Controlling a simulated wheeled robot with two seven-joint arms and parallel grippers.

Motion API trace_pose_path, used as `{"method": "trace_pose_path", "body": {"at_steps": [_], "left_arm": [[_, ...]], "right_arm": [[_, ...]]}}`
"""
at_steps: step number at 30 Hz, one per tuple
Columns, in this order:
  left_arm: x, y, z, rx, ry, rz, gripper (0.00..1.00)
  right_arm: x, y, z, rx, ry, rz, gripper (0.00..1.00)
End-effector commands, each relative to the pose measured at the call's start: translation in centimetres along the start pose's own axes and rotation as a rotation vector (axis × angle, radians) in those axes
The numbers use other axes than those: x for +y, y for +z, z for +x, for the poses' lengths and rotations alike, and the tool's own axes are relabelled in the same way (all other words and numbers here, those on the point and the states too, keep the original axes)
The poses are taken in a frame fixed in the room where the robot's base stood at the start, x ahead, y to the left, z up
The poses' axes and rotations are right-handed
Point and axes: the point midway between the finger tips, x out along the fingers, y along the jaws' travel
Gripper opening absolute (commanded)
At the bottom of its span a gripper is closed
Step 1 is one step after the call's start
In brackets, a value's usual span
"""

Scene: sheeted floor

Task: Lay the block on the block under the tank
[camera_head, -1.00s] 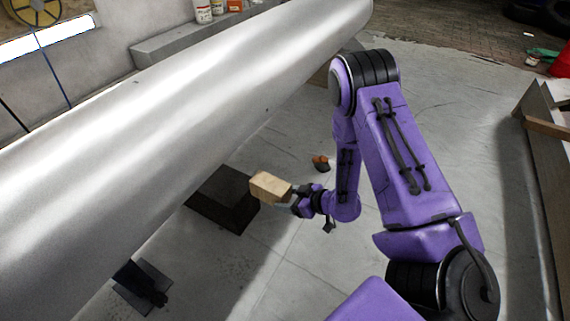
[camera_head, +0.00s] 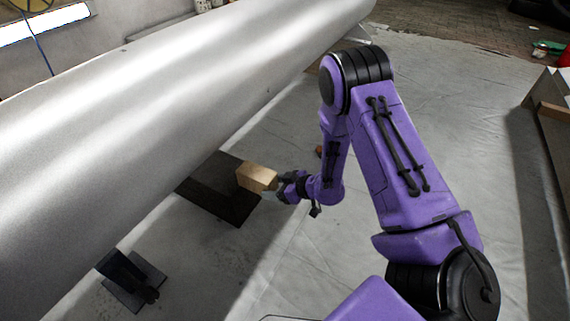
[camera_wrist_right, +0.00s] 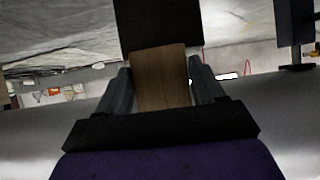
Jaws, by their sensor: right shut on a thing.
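A light wooden block (camera_head: 256,176) is held in my right gripper (camera_head: 280,187), with its far end reaching toward the tank. In the right wrist view the wooden block (camera_wrist_right: 163,78) sits between the two fingers. A dark, flat block (camera_head: 228,207) lies on the floor, partly hidden under the tank. The held block overlaps the dark block's right part in the head view; whether they touch I cannot tell. The dark block (camera_wrist_right: 156,24) also shows beyond the wooden one in the wrist view. The tank (camera_head: 170,90) is a long grey cylinder crossing the left side. My left gripper is out of view.
A black support stand (camera_head: 133,282) is on the floor under the tank's near part. A small brown-orange object (camera_head: 318,151) is partly hidden behind my right arm. A wooden-edged bench (camera_head: 550,125) stands at the right. The sheeted floor between is mostly clear.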

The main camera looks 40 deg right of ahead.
Motion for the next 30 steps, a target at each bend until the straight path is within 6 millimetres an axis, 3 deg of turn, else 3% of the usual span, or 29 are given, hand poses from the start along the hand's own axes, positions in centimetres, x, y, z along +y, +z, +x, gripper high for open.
{"method": "trace_pose_path", "body": {"at_steps": [3,10,30], "left_arm": [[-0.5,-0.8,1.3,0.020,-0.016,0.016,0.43],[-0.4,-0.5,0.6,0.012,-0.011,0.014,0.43],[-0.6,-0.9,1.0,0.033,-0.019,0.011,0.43]], "right_arm": [[0.0,-0.2,1.6,0.004,0.000,-0.002,0.36],[-0.1,-2.0,3.7,0.003,0.000,-0.001,0.36],[-0.1,-5.7,10.2,0.002,-0.001,-0.001,0.36]]}}
